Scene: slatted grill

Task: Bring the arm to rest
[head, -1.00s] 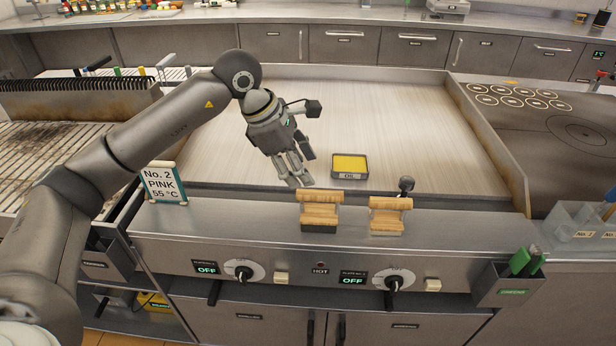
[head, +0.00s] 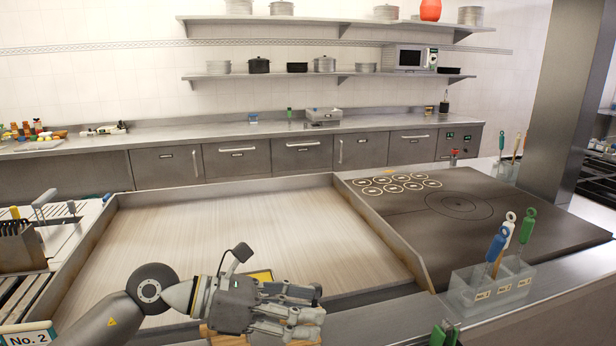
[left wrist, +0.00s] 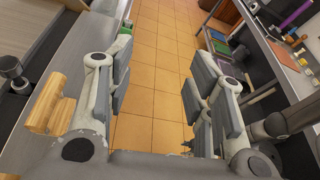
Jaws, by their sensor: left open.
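My left gripper (head: 318,305) is low in the middle of the head view, in front of the flat griddle plate (head: 235,235). Its fingers point right. In the left wrist view the two fingers (left wrist: 160,85) stand wide apart, with nothing between them but the tiled floor beyond. Wooden blocks (left wrist: 46,104) show to the left of the fingers in the wrist view. My right gripper is not in view.
A clear holder (head: 490,290) with blue, white and green handled tools stands at the right front. The slatted grill (head: 22,290) is at the left edge, with a "No. 2" sign (head: 28,335) in front. The griddle's rear area is clear.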

